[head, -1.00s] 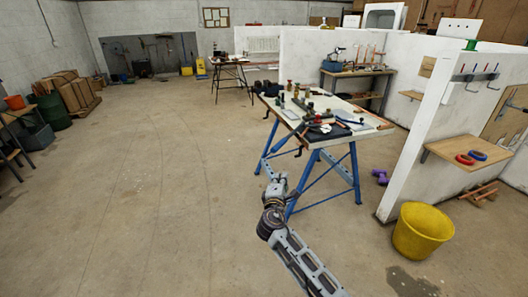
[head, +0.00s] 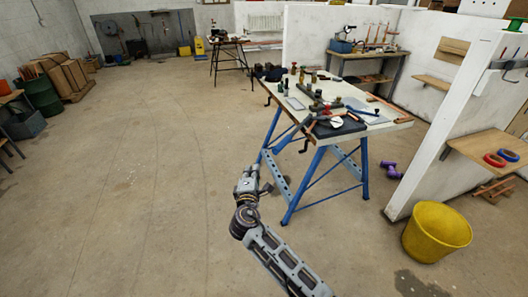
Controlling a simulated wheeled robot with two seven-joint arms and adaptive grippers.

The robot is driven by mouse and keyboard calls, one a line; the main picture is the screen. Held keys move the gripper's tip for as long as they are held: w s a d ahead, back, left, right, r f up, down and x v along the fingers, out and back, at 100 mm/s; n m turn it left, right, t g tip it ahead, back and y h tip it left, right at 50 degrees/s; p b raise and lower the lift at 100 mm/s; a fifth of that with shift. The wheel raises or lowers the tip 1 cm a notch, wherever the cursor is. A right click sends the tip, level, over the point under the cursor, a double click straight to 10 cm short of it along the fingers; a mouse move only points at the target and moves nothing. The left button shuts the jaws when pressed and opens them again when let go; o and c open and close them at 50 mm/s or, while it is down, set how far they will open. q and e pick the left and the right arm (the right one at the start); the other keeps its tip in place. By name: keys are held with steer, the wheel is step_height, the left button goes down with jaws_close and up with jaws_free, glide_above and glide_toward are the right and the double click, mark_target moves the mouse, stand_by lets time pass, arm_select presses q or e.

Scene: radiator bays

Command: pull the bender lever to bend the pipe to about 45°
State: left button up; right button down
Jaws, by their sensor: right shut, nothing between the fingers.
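A workbench with blue legs (head: 334,136) stands right of the middle, its top crowded with small tools and fittings. The bender, its lever and the pipe are too small to tell apart for sure among these. A long thin dark tool (head: 310,127) lies at the bench's front edge, beside a dark mat (head: 342,126). My right gripper (head: 264,183) is shut and empty, low in front of the bench's left legs. It appears apart from everything on the bench top. My left gripper is not in view.
A yellow bucket (head: 437,231) stands on the floor at right, near the end of a white partition (head: 425,165). Purple dumbbells (head: 391,169) lie beside the bench. A wooden shelf (head: 488,148) juts from the partition. The floor at left (head: 130,190) is clear.

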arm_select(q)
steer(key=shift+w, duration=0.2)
arm_select(e)
steer(key=shift+w+a, duration=0.1)
steer(key=shift+r, duration=0.1)
steer(key=shift+w, duration=0.1)
steer(key=shift+w, duration=4.85)
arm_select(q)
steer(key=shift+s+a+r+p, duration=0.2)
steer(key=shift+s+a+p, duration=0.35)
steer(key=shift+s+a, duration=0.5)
arm_select(e)
steer(key=shift+s+d, duration=0.25)
steer(key=shift+d, duration=0.45)
steer(key=shift+s+d, duration=0.25)
steer(key=shift+d, duration=0.45)
steer(key=shift+s+d, duration=0.25)
steer(key=shift+d, duration=0.45)
